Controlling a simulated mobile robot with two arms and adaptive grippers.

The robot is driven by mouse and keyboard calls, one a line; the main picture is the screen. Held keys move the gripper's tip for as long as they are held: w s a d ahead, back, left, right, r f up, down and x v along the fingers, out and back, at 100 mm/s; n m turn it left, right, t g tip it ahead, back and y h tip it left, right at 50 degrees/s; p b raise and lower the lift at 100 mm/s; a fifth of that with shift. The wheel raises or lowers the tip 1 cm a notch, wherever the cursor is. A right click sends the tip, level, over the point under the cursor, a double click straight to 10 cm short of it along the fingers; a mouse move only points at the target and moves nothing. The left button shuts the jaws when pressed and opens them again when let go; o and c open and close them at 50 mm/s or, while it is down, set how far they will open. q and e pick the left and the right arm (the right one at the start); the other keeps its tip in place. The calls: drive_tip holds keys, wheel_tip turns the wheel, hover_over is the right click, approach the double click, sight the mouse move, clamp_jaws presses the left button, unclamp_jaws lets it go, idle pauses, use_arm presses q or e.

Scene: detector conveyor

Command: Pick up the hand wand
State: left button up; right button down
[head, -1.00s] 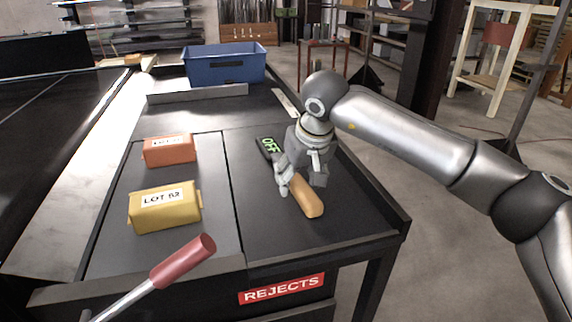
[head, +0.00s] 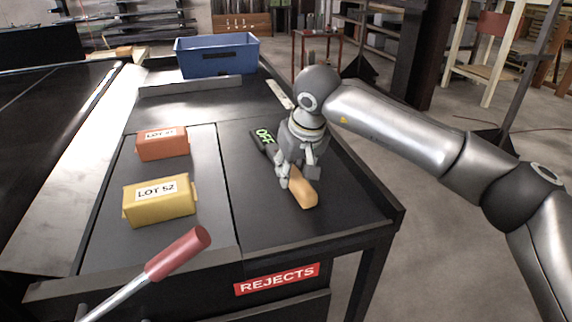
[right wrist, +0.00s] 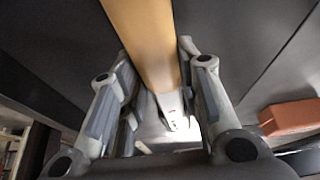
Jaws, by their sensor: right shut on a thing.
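The hand wand has a black head with a green "OFF" display (head: 264,137) and a tan handle (head: 305,192). It lies at a slant on the right part of the black table, its handle end toward the front edge. My right gripper (head: 289,177) is shut on the wand around the handle, hiding its middle. In the right wrist view the tan handle (right wrist: 146,40) runs between the two fingers. I cannot tell whether the wand touches the table. My left gripper is not in view.
An orange block (head: 162,144) and a yellow block labelled "LOT 52" (head: 160,203) sit on the left panel. A blue bin (head: 217,57) stands at the back, behind a low grey bar (head: 190,87). A red-handled lever (head: 178,254) rises at the front. A raised rim (head: 362,180) edges the right side.

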drive_tip(key=shift+r, duration=0.15)
drive_tip(key=shift+r+b, duration=0.5)
drive_tip(key=shift+r, duration=0.05)
drive_tip(key=b+v, duration=0.1)
drive_tip(key=v, duration=0.1)
drive_tip(key=s+v, duration=0.1)
drive_tip(key=v, duration=0.2)
drive_tip(key=b+v, duration=0.1)
drive_tip(key=v, duration=0.2)
drive_tip(key=shift+s+f+b, duration=0.2)
drive_tip(key=shift+s+b, duration=0.05)
drive_tip(key=shift+b, duration=0.1)
drive_tip(key=s+d+r+b, duration=0.2)
drive_tip(key=s+r, duration=0.2)
drive_tip(key=s, duration=0.5)
drive_tip(key=shift+d+r, duration=0.4)
drive_tip(key=shift+s, duration=0.1)
